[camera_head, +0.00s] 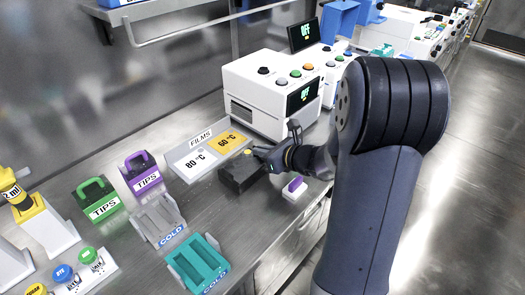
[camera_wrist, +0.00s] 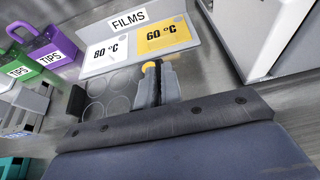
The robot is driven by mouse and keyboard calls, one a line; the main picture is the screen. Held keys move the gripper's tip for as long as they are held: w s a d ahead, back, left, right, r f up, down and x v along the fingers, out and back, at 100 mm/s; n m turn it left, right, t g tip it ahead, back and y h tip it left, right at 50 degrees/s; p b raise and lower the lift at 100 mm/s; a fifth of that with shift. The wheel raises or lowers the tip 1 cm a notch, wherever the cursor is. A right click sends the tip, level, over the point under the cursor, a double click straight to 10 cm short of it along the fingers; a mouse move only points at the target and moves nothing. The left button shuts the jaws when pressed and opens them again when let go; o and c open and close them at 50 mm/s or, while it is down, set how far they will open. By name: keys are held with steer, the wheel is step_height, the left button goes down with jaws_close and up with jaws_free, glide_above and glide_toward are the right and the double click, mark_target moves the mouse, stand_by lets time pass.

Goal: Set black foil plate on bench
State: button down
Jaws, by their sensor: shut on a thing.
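The black foil plate (camera_head: 240,177) is a dark block in front of the films holder in the head view. My gripper (camera_head: 257,154) reaches it from the right and is shut on it. In the wrist view, my gripper's yellow-tipped fingers (camera_wrist: 153,72) are at the plate's right side. There, round well outlines show on the plate (camera_wrist: 108,92), with a black end at its left. The plate looks level and low over the metal bench (camera_head: 222,222). I cannot tell whether its underside touches the bench. The gripper's near finger parts hide its right end.
The films holder (camera_head: 200,142), with white 80 °C and orange 60 °C films, lies just behind the plate. A white instrument (camera_head: 262,90) stands behind right. A small purple-topped block (camera_head: 295,188) is close right. Cold racks (camera_head: 160,218) stand left. Bare bench lies in front.

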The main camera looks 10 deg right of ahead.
steer(key=shift+f, duration=0.2)
steer(key=c, duration=1.6)
jaws_free()
steer(key=shift+r, duration=0.1)
steer(key=shift+r, duration=0.15)
steer(key=shift+s+d+r, duration=0.2)
steer(key=shift+s, duration=0.05)
steer(key=p+v, duration=0.1)
steer(key=v, duration=1)
steer(key=shift+s, duration=0.2)
